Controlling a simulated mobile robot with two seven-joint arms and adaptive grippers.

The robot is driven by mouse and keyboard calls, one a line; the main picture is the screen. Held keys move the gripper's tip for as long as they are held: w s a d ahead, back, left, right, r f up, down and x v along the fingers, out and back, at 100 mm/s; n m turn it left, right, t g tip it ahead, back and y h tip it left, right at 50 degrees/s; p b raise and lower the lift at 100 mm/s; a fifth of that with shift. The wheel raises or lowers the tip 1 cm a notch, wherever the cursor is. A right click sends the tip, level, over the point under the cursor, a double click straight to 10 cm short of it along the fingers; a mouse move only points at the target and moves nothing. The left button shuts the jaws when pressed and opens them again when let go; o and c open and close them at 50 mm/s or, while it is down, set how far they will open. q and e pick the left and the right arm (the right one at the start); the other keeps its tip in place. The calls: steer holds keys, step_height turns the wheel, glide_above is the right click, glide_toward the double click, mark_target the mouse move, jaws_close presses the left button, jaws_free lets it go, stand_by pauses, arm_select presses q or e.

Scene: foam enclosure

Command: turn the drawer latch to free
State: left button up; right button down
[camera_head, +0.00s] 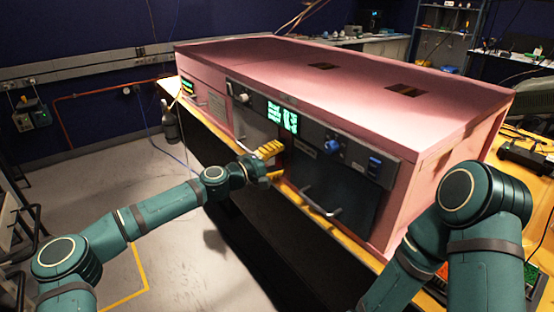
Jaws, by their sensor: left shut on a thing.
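The pink enclosure (330,78) stands on a long table, with a dark control panel across its front. Below the panel is a dark drawer front (335,180) with a metal bar handle (318,203). My left gripper (277,162) has yellow fingers and is at the drawer front's upper left edge, below the green displays. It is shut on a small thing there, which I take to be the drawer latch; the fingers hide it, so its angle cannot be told. My right arm stands at the right, and its gripper is out of view.
The panel carries lit green displays (283,117), a blue knob (332,147) and a pale knob (242,98). Black equipment (525,157) lies on the wooden table at the right. A gas cylinder (171,122) stands behind at the left. The floor at the left is mostly clear.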

arm_select(q)
steer(key=shift+d+r, duration=0.1)
steer(key=shift+r, duration=0.25)
steer(key=o, duration=1.1)
steer(key=shift+o, duration=0.4)
steer(key=shift+w+d+f, duration=0.15)
steer(key=shift+d+f, duration=0.05)
steer(key=shift+f, duration=0.05)
steer(key=shift+a, duration=0.15)
steer(key=v, duration=1.2)
